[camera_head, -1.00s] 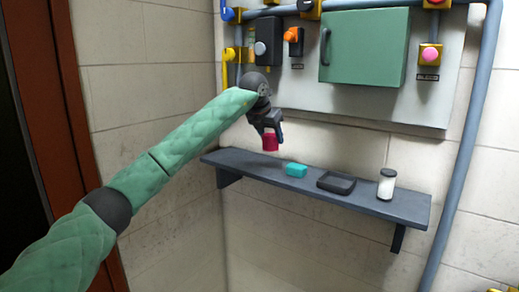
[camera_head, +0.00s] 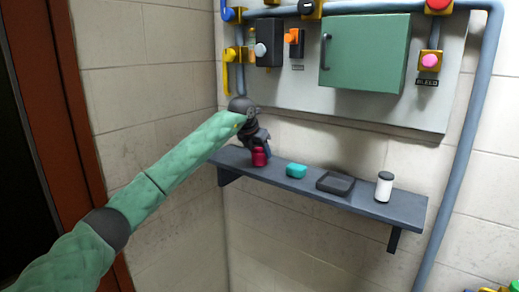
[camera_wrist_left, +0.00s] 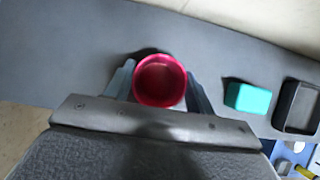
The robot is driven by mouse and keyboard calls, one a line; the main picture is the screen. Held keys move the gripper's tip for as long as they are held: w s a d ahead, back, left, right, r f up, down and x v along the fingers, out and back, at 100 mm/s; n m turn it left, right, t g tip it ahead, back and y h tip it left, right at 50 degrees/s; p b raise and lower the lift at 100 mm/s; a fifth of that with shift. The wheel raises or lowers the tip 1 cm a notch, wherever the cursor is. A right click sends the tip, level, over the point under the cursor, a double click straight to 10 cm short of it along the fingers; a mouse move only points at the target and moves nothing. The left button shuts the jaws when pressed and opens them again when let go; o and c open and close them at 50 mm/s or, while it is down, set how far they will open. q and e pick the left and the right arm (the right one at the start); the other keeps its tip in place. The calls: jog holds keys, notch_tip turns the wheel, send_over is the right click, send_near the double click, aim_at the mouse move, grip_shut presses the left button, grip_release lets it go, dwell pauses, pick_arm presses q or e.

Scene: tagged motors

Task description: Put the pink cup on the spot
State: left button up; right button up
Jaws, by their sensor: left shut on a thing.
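The pink cup (camera_head: 259,157) is at the left end of the grey wall shelf (camera_head: 330,197). My left gripper (camera_head: 260,149) is shut on it from above. In the left wrist view the cup (camera_wrist_left: 160,80) shows its open, empty top between the two fingers of the gripper (camera_wrist_left: 160,86). The cup is upright and at or just above the shelf surface; I cannot tell whether it touches. No marked spot shows; the cup and gripper may hide it. My right gripper is not in view.
To the right on the shelf are a teal block (camera_head: 296,171), a dark tray (camera_head: 335,183) and a white jar with a dark lid (camera_head: 384,187). A panel with a green box (camera_head: 365,55), switches and pipes is on the wall above.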

pick_arm(q)
jog(key=shift+f, duration=0.15)
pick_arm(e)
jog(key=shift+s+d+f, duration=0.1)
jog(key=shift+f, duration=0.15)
pick_arm(q)
jog(key=shift+f, duration=0.1)
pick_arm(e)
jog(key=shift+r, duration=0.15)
pick_arm(q)
jog(key=o, duration=1)
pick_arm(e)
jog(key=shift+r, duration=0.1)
pick_arm(q)
jog(key=shift+s+a+r, duration=0.1)
jog(key=shift+s+r, duration=0.05)
jog(key=shift+r, duration=0.3)
jog(key=b+v, duration=0.4)
jog(key=v, duration=0.7)
jog(key=shift+s+r, duration=0.1)
jog(key=shift+r, duration=0.05)
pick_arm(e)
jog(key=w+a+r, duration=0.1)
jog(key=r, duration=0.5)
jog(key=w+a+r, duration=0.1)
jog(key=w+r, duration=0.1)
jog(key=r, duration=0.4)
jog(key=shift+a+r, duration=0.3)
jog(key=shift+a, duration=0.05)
